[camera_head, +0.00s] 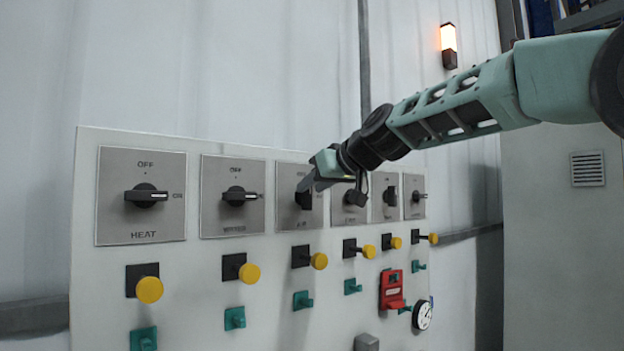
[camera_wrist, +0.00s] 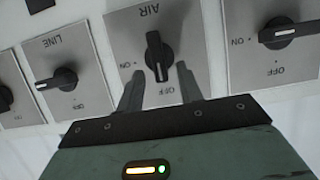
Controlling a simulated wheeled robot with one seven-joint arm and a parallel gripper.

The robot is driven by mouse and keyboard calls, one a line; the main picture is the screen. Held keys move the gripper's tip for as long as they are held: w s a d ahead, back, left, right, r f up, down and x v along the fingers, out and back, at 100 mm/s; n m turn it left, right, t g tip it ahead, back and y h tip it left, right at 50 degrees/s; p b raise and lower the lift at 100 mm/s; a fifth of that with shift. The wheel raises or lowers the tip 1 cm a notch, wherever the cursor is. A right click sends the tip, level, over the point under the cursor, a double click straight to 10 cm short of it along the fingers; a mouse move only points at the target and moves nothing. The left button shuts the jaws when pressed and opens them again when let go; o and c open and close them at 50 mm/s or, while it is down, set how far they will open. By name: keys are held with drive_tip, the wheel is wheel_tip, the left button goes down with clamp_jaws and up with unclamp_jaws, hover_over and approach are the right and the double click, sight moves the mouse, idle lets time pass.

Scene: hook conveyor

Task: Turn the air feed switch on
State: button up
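The air switch is the third plate from the left in the head view, a grey plate with a black rotary handle (camera_head: 304,199), partly hidden by my gripper (camera_head: 313,184). In the wrist view, which looks upside down, the black handle (camera_wrist: 154,52) stands upright under the AIR label. Its white mark is at the lower end, toward OFF; ON is printed at the left. My gripper (camera_wrist: 158,72) is open and empty. Its two fingers lie on either side of the handle's lower end, apart from it in the picture. I cannot tell the depth between them.
The heat switch (camera_head: 146,196) and water switch (camera_head: 239,196) are at the left, and the line switch (camera_wrist: 58,79) is the close neighbour on the other side. Yellow knobs (camera_head: 319,261), green hooks (camera_head: 302,300) and a red device (camera_head: 392,290) stick out below.

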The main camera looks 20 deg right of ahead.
drive_tip(key=shift+w+a+f, duration=0.25)
drive_tip(key=shift+w+a, duration=0.05)
drive_tip(key=shift+w, duration=0.3)
clamp_jaws()
